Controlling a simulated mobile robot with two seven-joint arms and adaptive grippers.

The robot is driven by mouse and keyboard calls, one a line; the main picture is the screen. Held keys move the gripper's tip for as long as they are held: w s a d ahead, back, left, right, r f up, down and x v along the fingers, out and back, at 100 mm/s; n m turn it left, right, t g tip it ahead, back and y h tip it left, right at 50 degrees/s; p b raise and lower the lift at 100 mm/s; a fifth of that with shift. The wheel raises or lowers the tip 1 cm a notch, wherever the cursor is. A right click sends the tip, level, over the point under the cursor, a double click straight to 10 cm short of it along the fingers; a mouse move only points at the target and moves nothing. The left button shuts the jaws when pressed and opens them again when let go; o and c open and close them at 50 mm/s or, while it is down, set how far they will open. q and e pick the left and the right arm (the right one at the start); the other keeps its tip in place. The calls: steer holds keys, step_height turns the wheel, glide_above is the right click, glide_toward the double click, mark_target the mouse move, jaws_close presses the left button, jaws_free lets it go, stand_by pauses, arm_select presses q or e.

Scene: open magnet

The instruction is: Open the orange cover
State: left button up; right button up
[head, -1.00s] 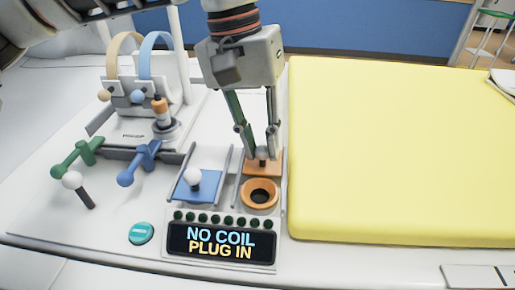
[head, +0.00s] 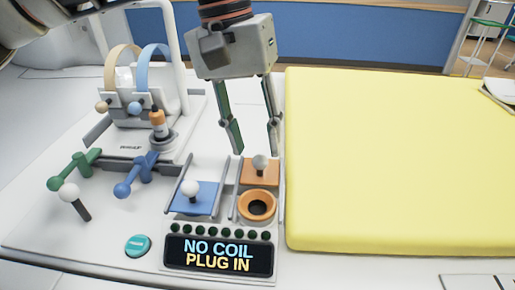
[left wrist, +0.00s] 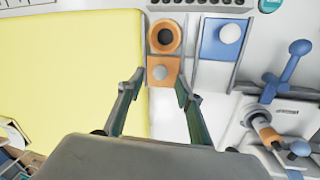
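The orange cover (head: 260,176) is a flat plate with a pale grey knob (head: 260,162), between two grey rails. It sits behind the round orange socket (head: 257,205), whose dark hole is uncovered. The left wrist view also shows the cover (left wrist: 158,80) beside the socket (left wrist: 165,37). My left gripper (head: 256,150) is open and empty, with its fingertips apart just above and behind the knob; it also shows in the left wrist view (left wrist: 158,84). My right gripper is not in view.
A blue cover (head: 194,196) with a white knob lies to the left. A display (head: 219,256) reads "NO COIL PLUG IN". A yellow pad (head: 400,165) lies close on the right. Blue and green levers and an orange-topped plug (head: 157,120) stand left.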

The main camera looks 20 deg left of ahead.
arm_select(q)
step_height(320, 180, up, 9)
steer(key=a, duration=0.1)
steer(key=shift+a, duration=0.35)
steer(key=shift+f, duration=0.15)
steer(key=shift+s, duration=0.1)
